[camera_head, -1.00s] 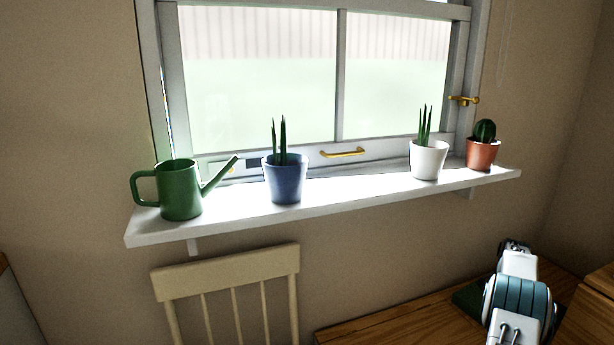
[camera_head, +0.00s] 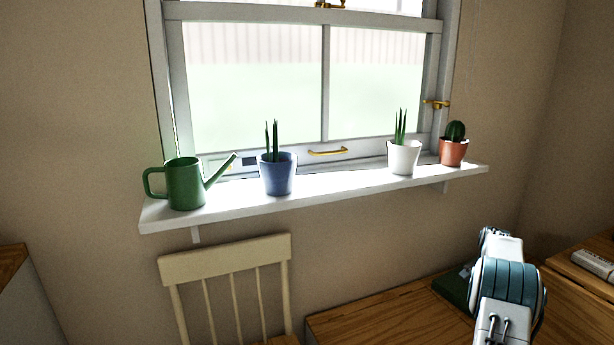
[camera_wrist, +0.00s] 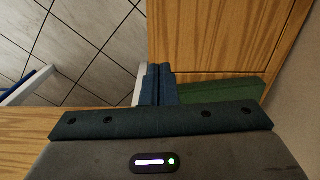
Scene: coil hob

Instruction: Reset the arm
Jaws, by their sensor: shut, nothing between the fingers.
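My arm (camera_head: 505,285) rises at the lower right of the head view, over a wooden worktop. Its fingers cannot be made out in that view. In the wrist view my gripper (camera_wrist: 160,84) shows as two blue fingers side by side. They are shut with nothing between them. A green flat object (camera_wrist: 215,92) lies on the wood beside the fingers; it also shows in the head view (camera_head: 453,287), partly hidden behind my arm.
A window shelf (camera_head: 330,193) bears a green watering can (camera_head: 186,184), a blue pot (camera_head: 278,176), a white pot (camera_head: 404,158) and a terracotta cactus pot (camera_head: 453,152). A cream chair (camera_head: 225,262) stands below. A white object (camera_head: 595,264) lies far right. Tiled floor (camera_wrist: 90,45) is open.

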